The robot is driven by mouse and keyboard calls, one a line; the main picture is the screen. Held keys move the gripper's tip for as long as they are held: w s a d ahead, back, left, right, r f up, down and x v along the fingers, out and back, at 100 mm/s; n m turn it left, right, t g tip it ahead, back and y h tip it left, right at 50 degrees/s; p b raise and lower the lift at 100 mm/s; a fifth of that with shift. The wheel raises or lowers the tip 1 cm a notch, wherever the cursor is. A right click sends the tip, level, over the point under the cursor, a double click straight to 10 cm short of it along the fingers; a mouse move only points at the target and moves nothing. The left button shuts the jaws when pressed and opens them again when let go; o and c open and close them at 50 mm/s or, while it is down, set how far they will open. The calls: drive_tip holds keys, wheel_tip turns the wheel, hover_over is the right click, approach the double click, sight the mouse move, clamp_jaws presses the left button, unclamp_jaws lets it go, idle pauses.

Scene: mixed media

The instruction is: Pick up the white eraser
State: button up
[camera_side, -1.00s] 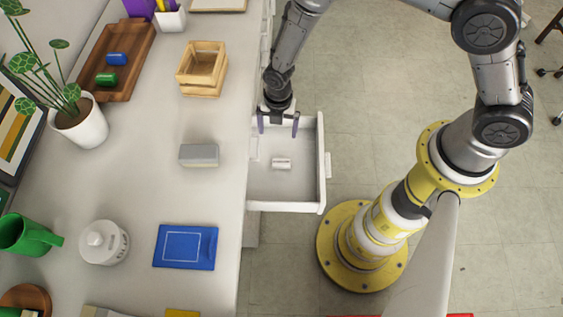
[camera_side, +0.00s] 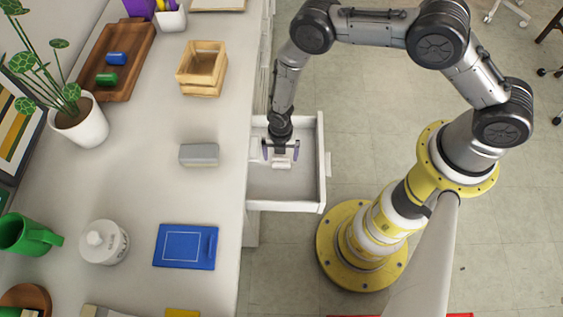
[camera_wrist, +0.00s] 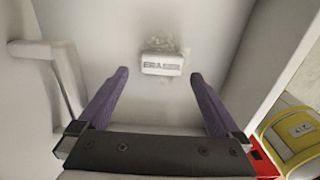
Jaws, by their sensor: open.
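The white eraser (camera_side: 282,164) lies on the floor of the open white drawer (camera_side: 285,205), partly hidden by my gripper in the side view. In the wrist view the eraser (camera_wrist: 162,64) shows the printed word "ERASER" and has small crumbs or marks around its far side. My gripper (camera_side: 281,156) is over the drawer with its purple fingers apart. In the wrist view the open gripper (camera_wrist: 160,80) has one finger on either side of the eraser's line, and the eraser appears just beyond the fingertips. Nothing is between the fingers.
The drawer's walls surround the gripper, and its handle (camera_side: 328,165) is on the right. On the desk left of the drawer are a grey block (camera_side: 199,154), a blue notebook (camera_side: 186,247) and a wooden box (camera_side: 202,70). Free desk lies between them.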

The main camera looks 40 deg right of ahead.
sight(281, 163)
drive_tip(key=shift+s+f, duration=0.2)
drive_tip(key=shift+f, duration=1.75)
drive_tip(key=shift+c, duration=0.3)
drive_tip(key=c, duration=1.2)
drive_tip(key=shift+r, duration=0.2)
